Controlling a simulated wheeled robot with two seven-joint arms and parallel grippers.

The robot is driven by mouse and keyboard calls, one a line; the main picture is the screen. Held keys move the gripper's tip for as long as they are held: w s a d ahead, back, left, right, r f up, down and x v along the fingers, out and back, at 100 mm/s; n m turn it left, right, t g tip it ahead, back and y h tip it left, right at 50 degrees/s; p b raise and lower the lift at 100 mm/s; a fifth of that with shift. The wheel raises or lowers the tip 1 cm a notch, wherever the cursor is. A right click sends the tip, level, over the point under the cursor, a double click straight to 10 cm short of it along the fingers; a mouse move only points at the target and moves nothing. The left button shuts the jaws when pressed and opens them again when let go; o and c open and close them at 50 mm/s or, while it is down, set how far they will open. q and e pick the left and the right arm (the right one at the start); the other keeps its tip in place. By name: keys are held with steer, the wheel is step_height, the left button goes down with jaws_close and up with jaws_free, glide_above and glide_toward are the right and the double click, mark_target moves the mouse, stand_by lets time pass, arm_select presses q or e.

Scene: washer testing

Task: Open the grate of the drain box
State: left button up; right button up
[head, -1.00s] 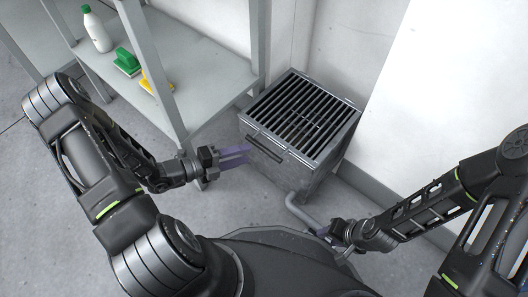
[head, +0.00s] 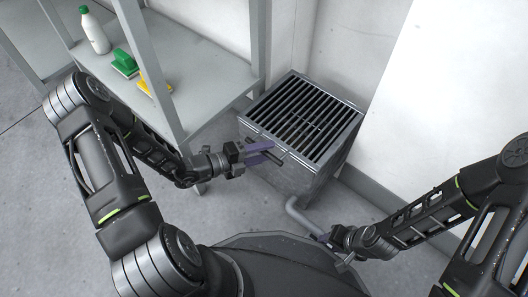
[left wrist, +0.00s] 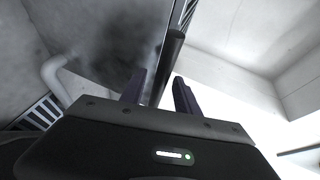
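The drain box (head: 290,181) is a grey metal box against the wall. Its black slatted grate (head: 303,118) lies flat on top, closed. A dark bar handle (head: 278,159) sits on the front edge, partly hidden by my left gripper (head: 262,153). My left gripper is open at the handle. In the left wrist view the purple fingers (left wrist: 159,92) are apart, and the dark handle bar (left wrist: 174,48) runs between them in the picture; I cannot tell whether they touch it. My right gripper (head: 329,239) is low, near the pipe; its fingers are too small to judge.
A grey shelf unit (head: 195,92) stands left of the box, close to my left arm. It holds a white bottle (head: 95,33), a green brush (head: 124,64) and a yellow brush (head: 150,89). A grey pipe (head: 301,216) leaves the box below. A wall is on the right.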

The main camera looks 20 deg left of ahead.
arm_select(q)
steer(key=shift+c, duration=0.5)
jaws_close()
steer(key=shift+r, duration=0.1)
stand_by(0.8)
